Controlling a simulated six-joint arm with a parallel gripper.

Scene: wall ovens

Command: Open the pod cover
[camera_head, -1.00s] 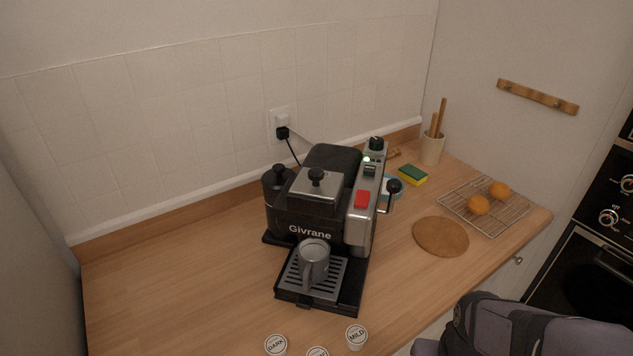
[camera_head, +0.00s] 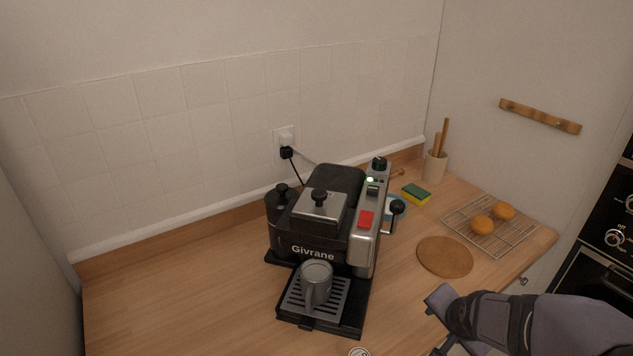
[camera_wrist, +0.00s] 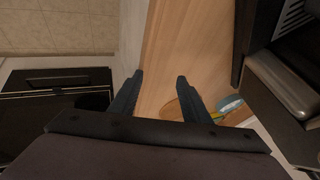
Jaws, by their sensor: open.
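The coffee machine (camera_head: 312,252), marked Givrane, stands on the counter with its drip tray facing front. On its top is a flat silver cover (camera_head: 318,207) with a black knob (camera_head: 319,196); it looks closed. A lever with a black ball end (camera_head: 397,206) sticks out on the machine's right side. My gripper (camera_head: 437,325) is at the lower right, in front of and right of the machine, apart from it. In the wrist view its two fingers (camera_wrist: 158,80) are spread with nothing between them. Part of the machine (camera_wrist: 283,88) shows at the right there.
A metal mug (camera_head: 316,281) stands on the drip tray. A round brown board (camera_head: 445,257), a sponge (camera_head: 416,194) and a wire rack (camera_head: 501,238) with oranges lie to the right. A pod (camera_head: 358,352) shows at the bottom edge. The counter left of the machine is clear.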

